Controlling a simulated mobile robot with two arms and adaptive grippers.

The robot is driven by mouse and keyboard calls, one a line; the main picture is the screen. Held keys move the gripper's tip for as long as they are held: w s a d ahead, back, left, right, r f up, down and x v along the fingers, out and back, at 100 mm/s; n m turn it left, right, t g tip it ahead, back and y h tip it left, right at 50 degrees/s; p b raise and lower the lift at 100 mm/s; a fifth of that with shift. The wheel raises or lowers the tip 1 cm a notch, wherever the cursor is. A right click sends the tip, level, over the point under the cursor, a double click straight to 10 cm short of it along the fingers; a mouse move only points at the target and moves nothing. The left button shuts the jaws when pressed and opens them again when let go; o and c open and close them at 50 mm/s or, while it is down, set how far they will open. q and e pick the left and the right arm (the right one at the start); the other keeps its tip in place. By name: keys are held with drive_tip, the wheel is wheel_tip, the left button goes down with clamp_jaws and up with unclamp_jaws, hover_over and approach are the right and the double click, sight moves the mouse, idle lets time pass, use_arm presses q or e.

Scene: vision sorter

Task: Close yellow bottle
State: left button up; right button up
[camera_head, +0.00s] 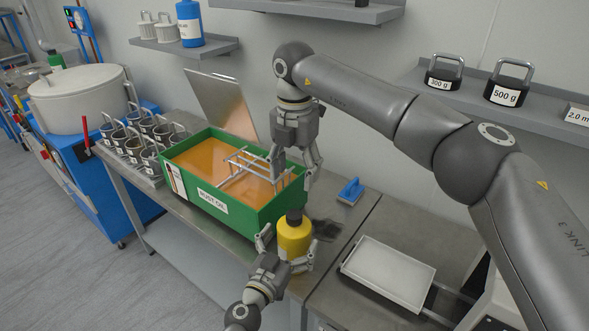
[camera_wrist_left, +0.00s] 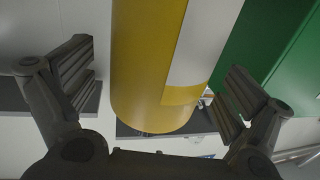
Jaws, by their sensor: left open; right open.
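The yellow bottle (camera_head: 294,237) stands upright at the front right corner of the green tank, with a dark cap (camera_head: 294,216) on or at its top; I cannot tell whether the cap is tight. My left gripper (camera_head: 285,252) is open, with its fingers on either side of the bottle. In the left wrist view the bottle (camera_wrist_left: 145,70), with its white label, is between the open fingers (camera_wrist_left: 160,95), and a gap shows beside it. My right gripper (camera_head: 294,172) is open above the right end of the tank, behind and above the bottle.
The green tank (camera_head: 235,210) labelled "RUST OIL" holds orange liquid and a metal rack (camera_head: 255,165). Several labelled cups (camera_head: 150,130) stand left of it. A blue-handled tool (camera_head: 350,190) and a white tray (camera_head: 388,272) lie to the right. Shelves (camera_head: 520,105) run along the wall.

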use_arm(q)
drive_tip(key=v, duration=1)
drive_tip(key=shift+s, duration=0.15)
drive_tip(key=shift+s, duration=0.1)
